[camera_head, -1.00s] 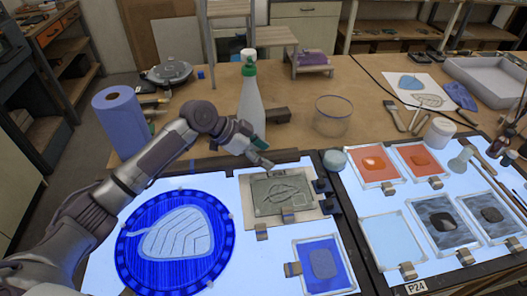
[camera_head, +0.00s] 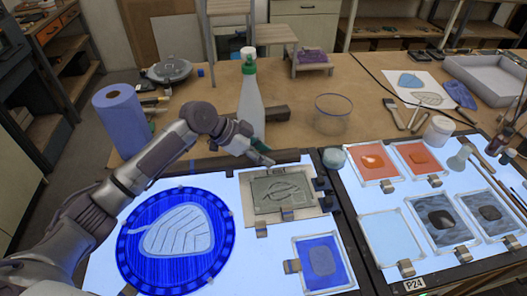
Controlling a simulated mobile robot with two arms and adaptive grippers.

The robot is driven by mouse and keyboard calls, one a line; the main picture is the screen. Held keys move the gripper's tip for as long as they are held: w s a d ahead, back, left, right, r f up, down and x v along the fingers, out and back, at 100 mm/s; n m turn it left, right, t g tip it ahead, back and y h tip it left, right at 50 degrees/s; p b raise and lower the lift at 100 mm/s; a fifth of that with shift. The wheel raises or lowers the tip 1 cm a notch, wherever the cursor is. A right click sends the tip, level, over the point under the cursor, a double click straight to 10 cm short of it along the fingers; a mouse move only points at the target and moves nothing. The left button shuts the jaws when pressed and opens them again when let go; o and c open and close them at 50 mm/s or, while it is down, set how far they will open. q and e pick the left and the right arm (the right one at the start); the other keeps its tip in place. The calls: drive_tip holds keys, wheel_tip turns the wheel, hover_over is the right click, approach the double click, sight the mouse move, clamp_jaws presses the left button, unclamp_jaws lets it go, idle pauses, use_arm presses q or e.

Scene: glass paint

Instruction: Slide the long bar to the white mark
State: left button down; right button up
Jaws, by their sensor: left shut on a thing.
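The long bar (camera_head: 222,163) is dark and lies along the far edge of the left light panel. My left gripper (camera_head: 266,160) reaches it from above, right of its middle, and is shut on it. The fingertips are small and partly hidden against the bar. I cannot clearly make out the white mark. My right gripper is not in view.
A green-capped spray bottle (camera_head: 250,100) and a dark block (camera_head: 277,114) stand behind the bar. A grey relief plate (camera_head: 283,190) and a blue round glass panel (camera_head: 128,245) lie in front.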

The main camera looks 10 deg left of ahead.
use_arm(q)
drive_tip(key=shift+s+d+r, duration=0.1)
drive_tip(key=shift+s+d, duration=0.05)
drive_tip(key=shift+s, duration=0.2)
drive_tip(key=c, duration=0.9)
unclamp_jaws()
drive_tip(key=shift+o, duration=1.3)
drive_tip(key=shift+w, duration=0.25)
drive_tip(key=shift+s, duration=0.1)
drive_tip(key=v, duration=1.2)
